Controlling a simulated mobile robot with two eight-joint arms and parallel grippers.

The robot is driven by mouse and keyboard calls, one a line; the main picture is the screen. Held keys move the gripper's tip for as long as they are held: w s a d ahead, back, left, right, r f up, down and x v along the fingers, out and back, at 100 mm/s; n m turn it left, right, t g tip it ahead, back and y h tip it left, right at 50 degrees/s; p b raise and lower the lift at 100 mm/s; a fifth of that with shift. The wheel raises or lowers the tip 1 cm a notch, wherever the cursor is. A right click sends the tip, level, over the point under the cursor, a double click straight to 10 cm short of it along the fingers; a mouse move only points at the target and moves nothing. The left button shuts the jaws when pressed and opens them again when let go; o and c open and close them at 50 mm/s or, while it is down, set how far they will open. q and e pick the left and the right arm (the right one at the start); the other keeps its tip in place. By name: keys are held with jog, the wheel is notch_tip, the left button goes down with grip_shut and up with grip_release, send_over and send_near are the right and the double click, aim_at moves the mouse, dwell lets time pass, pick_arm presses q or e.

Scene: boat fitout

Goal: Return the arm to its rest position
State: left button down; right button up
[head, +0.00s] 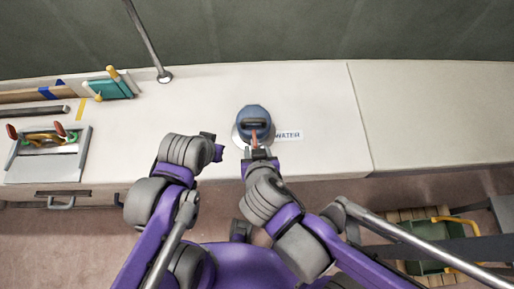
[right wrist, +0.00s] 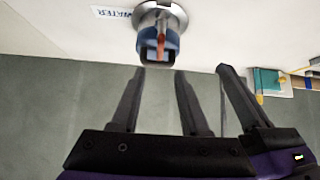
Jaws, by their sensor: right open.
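My right gripper (head: 257,152) is open, at the counter's front edge just in front of a blue fitting (head: 254,118). The fitting has a dark top, a reddish lever and a round metal base, beside a label reading "WATER" (head: 288,135). In the right wrist view the blue fitting (right wrist: 158,42) stands just beyond the fingertips, with a visible gap and nothing between the fingers. In the head view the tips overlap the fitting's near side. My left gripper (head: 212,148) is beside it to the left; its fingers are too small to read.
The white counter (head: 310,95) is clear to the right. A tool tray (head: 50,150) and a teal box (head: 110,88) are at the left. A metal pole (head: 148,40) rises at the back. A crate with a yellow handle (head: 440,245) stands at the lower right.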

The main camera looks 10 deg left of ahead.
dwell(0.3)
jog(key=d+f+m+g+h, duration=0.1)
jog(key=d+m+g+h, duration=0.2)
jog(key=d, duration=2.1)
jog(key=shift+s+d+f+m+p, duration=0.2)
jog(key=shift+f+m+p, duration=0.1)
jog(key=shift+m, duration=0.1)
